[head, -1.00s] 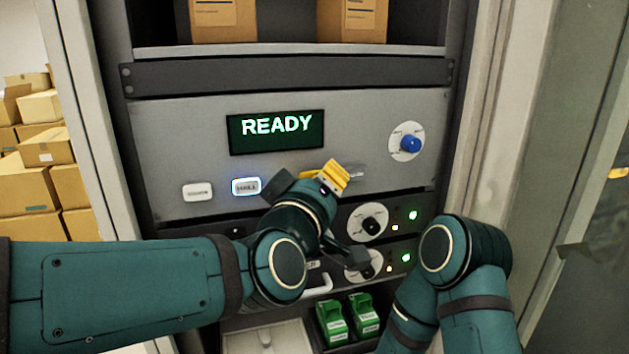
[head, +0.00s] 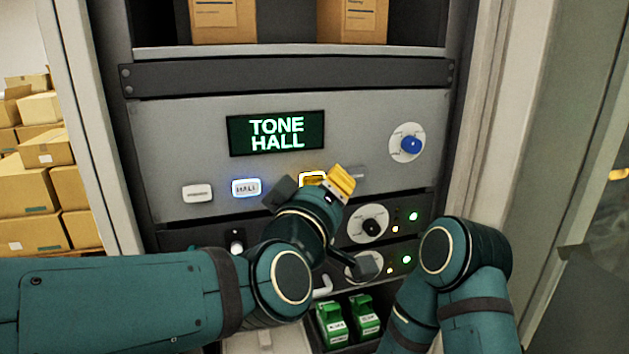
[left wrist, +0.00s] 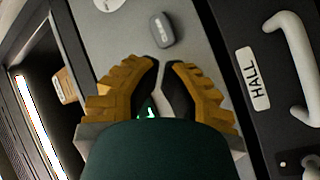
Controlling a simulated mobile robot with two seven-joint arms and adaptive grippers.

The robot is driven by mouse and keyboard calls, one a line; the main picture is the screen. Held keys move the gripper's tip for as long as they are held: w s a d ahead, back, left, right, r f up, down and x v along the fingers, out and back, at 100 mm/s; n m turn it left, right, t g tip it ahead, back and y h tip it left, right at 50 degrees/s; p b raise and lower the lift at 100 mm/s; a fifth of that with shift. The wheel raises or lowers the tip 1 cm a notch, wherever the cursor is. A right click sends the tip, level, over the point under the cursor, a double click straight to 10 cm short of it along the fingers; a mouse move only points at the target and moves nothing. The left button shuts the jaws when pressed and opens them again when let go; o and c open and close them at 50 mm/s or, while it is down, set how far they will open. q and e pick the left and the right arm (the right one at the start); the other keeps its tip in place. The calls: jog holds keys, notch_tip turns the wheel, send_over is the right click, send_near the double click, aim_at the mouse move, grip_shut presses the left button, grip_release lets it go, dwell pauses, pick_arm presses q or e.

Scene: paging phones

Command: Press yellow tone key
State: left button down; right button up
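The yellow tone key (head: 312,177) is on the grey panel, glowing with a bright border and partly covered by my left gripper. My left gripper (head: 342,180) is at the key's right and lower side, its yellow fingers close together and empty. In the left wrist view its fingertips (left wrist: 161,64) nearly meet, and the key is hidden there. I cannot tell whether the fingers touch the key. The display (head: 276,132) reads "TONE HALL".
A lit HALL key (head: 246,187) and a white key (head: 197,193) lie left of the yellow key. A grey key (left wrist: 162,30) lies to its right. A blue knob (head: 411,145) is at upper right. Green items (head: 364,314) and a white handle (left wrist: 295,65) are below.

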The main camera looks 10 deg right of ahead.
pick_arm(q)
jog(key=s, duration=0.5)
jog(key=shift+s+p, duration=0.1)
jog(key=shift+p, duration=0.2)
